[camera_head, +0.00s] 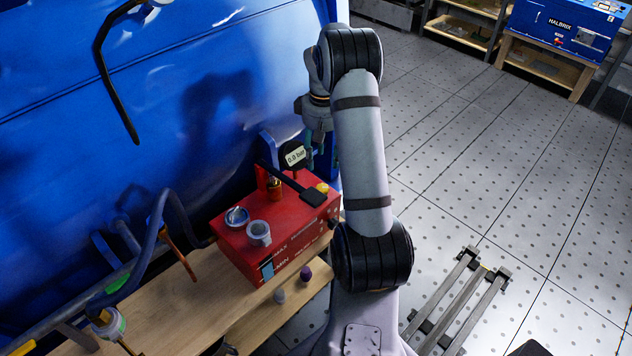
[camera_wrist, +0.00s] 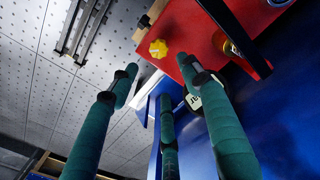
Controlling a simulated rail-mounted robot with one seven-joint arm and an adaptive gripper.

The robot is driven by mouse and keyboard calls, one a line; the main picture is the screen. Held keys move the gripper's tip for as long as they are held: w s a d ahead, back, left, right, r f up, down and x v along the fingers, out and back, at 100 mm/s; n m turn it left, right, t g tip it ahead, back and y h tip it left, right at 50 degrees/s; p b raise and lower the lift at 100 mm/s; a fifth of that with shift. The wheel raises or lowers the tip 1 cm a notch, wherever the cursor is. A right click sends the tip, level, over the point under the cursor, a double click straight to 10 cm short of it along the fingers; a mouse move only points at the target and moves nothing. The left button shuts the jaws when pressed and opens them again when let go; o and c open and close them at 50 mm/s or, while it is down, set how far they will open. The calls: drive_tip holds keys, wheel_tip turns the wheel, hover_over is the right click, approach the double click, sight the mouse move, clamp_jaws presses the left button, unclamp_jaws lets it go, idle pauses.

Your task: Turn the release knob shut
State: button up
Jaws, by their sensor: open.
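The yellow knob (camera_head: 322,188), which I take to be the release knob, sits on top of the red pump box (camera_head: 287,247) at its right back corner. In the wrist view the knob (camera_wrist: 158,48) is lobed and unobstructed, beyond the fingertips. My gripper (camera_head: 312,160) hangs behind the box's right end, partly hidden by my arm. In the wrist view its teal fingers (camera_wrist: 160,82) are spread apart with nothing between them. A gauge (camera_head: 295,156) reading 0.0 bar stands behind the knob. A black lever (camera_head: 311,196) crosses the box top close to the knob.
A grey cup (camera_head: 259,233) and a round tin (camera_head: 236,217) stand on the box's left part. The box rests on a wooden bench (camera_head: 190,310). A large blue body (camera_head: 180,90) rises close behind. The tiled floor (camera_head: 470,150) to the right is mostly clear.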

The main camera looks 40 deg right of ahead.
sight(322, 186)
drive_tip(key=f, duration=0.3)
drive_tip(key=f+p, duration=0.1)
drive_tip(key=f, duration=0.3)
drive_tip(key=f+p, duration=0.1)
drive_tip(key=f, duration=0.2)
drive_tip(key=shift+s+a+f, duration=0.15)
drive_tip(key=shift+s, duration=0.1)
drive_tip(key=shift+c, duration=0.6)
drive_tip(key=c, duration=1)
